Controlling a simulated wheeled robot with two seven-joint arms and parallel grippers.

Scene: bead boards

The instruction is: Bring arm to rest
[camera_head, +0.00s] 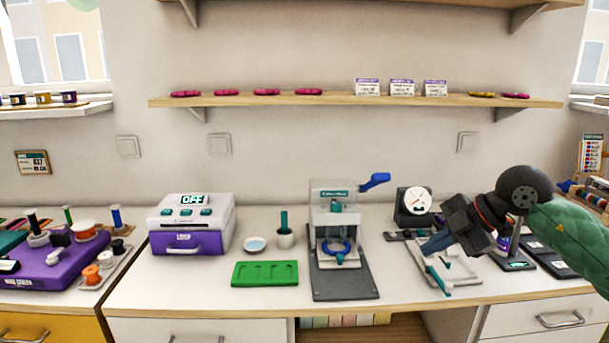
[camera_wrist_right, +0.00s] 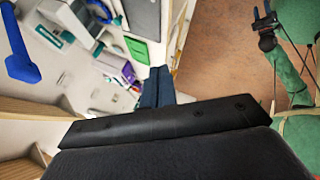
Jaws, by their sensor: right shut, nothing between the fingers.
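My right gripper (camera_head: 437,243) comes in from the right on a green-sleeved arm. It is above the right part of the counter, over a pale tray (camera_head: 462,270) holding small teal-handled tools. Its dark blue fingers are together with nothing between them. In the right wrist view the fingers (camera_wrist_right: 157,87) point out over the counter edge, and a green-covered part of my body shows at the right. My left gripper is not seen in the head view.
A press (camera_head: 335,220) with a blue lever stands mid-counter on a dark base. A dial device (camera_head: 414,204) stands behind my right gripper.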

